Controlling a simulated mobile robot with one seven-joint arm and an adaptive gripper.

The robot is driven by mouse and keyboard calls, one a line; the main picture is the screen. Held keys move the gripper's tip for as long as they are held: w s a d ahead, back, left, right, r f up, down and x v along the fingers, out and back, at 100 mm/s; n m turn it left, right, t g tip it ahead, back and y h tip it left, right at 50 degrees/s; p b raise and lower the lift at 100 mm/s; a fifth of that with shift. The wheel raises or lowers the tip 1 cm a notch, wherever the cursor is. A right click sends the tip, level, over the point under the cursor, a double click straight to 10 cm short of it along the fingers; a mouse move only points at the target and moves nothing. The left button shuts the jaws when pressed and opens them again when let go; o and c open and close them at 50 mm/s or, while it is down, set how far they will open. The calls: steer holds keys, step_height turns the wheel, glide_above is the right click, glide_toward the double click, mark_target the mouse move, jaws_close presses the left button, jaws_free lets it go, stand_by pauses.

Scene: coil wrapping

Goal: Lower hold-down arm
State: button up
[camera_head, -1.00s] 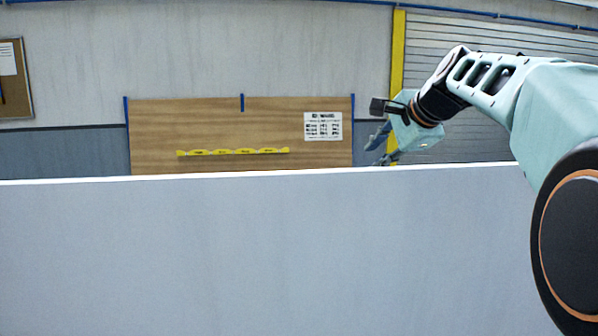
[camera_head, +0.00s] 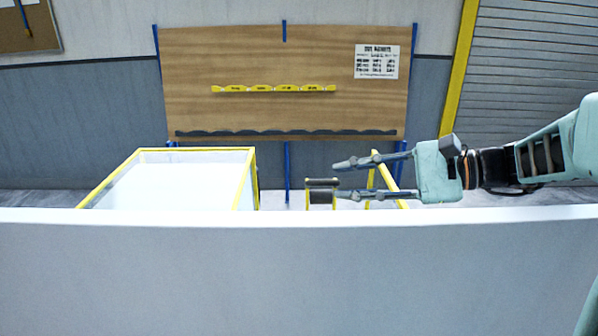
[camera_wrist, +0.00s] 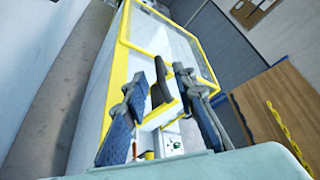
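My gripper (camera_head: 338,178) reaches in from the right in the head view, level, with its two fingers apart and pointing left. In the wrist view my gripper (camera_wrist: 170,66) is also open, and a dark upright piece (camera_wrist: 158,82), likely the same part, shows between the fingers, in front of a yellow-edged enclosure (camera_wrist: 120,60). The lower part of the machine is hidden by a pale wall.
The pale wall (camera_head: 300,270) fills the near foreground. The yellow-edged, clear-sided enclosure (camera_head: 185,178) stands behind it at left. A slanted yellow frame (camera_head: 385,175) is behind my gripper. A wooden board (camera_head: 285,110) with a notice (camera_head: 377,61) stands against the back wall.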

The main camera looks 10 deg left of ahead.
mark_target(306, 184)
steer(key=b+x, duration=0.1)
steer(key=x, duration=0.9)
steer(key=shift+a+b, duration=0.3)
jaws_close()
